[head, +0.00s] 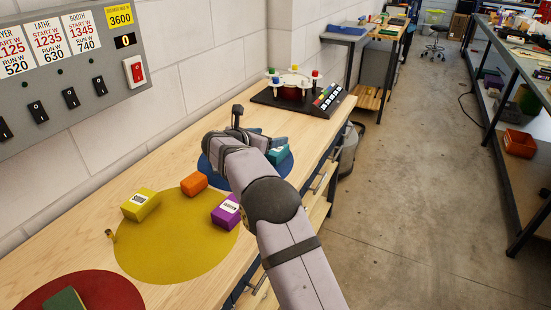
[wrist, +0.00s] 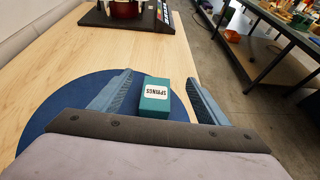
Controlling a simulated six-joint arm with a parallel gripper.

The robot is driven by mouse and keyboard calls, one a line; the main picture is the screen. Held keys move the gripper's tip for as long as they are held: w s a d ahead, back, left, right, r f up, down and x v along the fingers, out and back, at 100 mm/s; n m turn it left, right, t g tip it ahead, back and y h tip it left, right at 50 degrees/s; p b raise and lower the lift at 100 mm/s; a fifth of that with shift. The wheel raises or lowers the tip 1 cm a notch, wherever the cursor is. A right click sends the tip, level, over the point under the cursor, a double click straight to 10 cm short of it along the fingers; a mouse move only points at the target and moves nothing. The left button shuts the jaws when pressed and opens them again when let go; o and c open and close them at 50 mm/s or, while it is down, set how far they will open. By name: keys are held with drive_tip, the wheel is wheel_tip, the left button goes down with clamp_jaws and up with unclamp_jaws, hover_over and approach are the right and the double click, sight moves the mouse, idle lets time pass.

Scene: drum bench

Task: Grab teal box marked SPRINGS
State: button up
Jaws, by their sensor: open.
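The teal box (wrist: 154,103) carries a white label reading SPRINGS, seen upside down in the wrist view. It rests on the blue disc (wrist: 48,128) on the wooden bench. My gripper (wrist: 160,76) is open, with one blue finger on each side of the box and a visible gap on both sides. In the head view the teal box (head: 280,154) shows at the right of the blue disc (head: 288,167), partly hidden by my wrist and fingers.
A yellow box (head: 141,205), an orange box (head: 194,182) and a purple box (head: 226,212) sit around the yellow disc (head: 175,250). A green box (head: 65,300) is on the red disc (head: 112,288). A drum device (head: 290,85) stands beyond the blue disc.

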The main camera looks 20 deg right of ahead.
sight(273, 150)
drive_tip(key=shift+w+f, duration=0.1)
drive_tip(key=shift+f, duration=1.15)
wheel_tip(273, 150, down, 5)
drive_tip(key=shift+r, duration=0.2)
drive_tip(key=shift+x, duration=1)
drive_tip(key=shift+w+d+p, duration=0.3)
drive_tip(key=shift+w, duration=0.05)
drive_tip(key=c, duration=1.1)
